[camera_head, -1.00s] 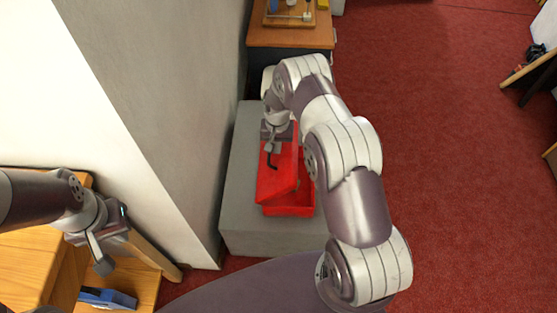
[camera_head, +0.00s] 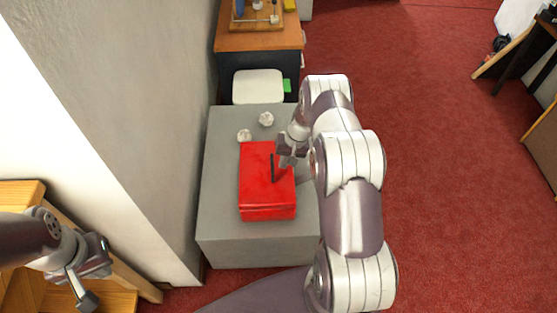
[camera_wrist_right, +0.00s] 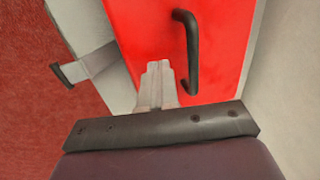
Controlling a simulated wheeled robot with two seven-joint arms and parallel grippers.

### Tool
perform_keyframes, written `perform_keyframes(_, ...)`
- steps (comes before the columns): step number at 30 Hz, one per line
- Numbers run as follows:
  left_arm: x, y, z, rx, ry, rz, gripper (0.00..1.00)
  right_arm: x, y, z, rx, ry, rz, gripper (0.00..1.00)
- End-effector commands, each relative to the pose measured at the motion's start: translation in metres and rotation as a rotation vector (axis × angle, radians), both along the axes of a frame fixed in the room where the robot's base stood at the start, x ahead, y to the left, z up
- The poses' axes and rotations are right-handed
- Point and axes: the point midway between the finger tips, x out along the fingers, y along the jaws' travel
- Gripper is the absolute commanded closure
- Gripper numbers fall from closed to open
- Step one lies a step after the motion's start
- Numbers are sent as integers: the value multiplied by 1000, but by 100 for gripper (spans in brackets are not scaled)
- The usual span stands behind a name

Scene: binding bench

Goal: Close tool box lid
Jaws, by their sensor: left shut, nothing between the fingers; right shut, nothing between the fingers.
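The red tool box (camera_head: 266,196) sits on a grey block, and its lid (camera_head: 257,168) lies down over the box with a dark handle (camera_head: 272,170) on top. In the head view the lid looks closed; whether it is fully seated I cannot tell. My right gripper (camera_head: 284,163) is shut and empty, over the right side of the lid by the handle. In the right wrist view the gripper (camera_wrist_right: 158,72) points at the red lid (camera_wrist_right: 218,40), beside the dark handle (camera_wrist_right: 187,50). My left gripper (camera_head: 85,290) is shut and empty at the lower left, far from the box.
The grey block (camera_head: 222,225) has two crumpled white pieces (camera_head: 266,119) (camera_head: 244,135) behind the box. A white seat-like object (camera_head: 258,86) and a wooden table (camera_head: 258,40) stand beyond. A wall rises at left; red carpet is open at right.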

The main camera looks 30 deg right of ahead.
Motion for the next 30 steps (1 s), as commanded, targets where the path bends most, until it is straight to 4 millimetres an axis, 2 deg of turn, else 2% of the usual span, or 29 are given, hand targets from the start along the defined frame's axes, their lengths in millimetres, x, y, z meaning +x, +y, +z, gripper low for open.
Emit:
perform_keyframes(3, 0, 0, -9, 0, 0, 0, 100, -2, -3, -11, 0, 0, 0, 100)
perform_keyframes(15, 0, 0, -16, 0, 0, 0, 100, -5, -7, -22, -2, 3, 1, 100)
perform_keyframes(26, 0, 0, -17, 0, 0, 0, 100, -8, -7, -25, 0, 8, 0, 100)
perform_keyframes(30, 0, 0, -7, 0, 0, 0, 100, -6, -5, -12, -2, 7, 2, 100)
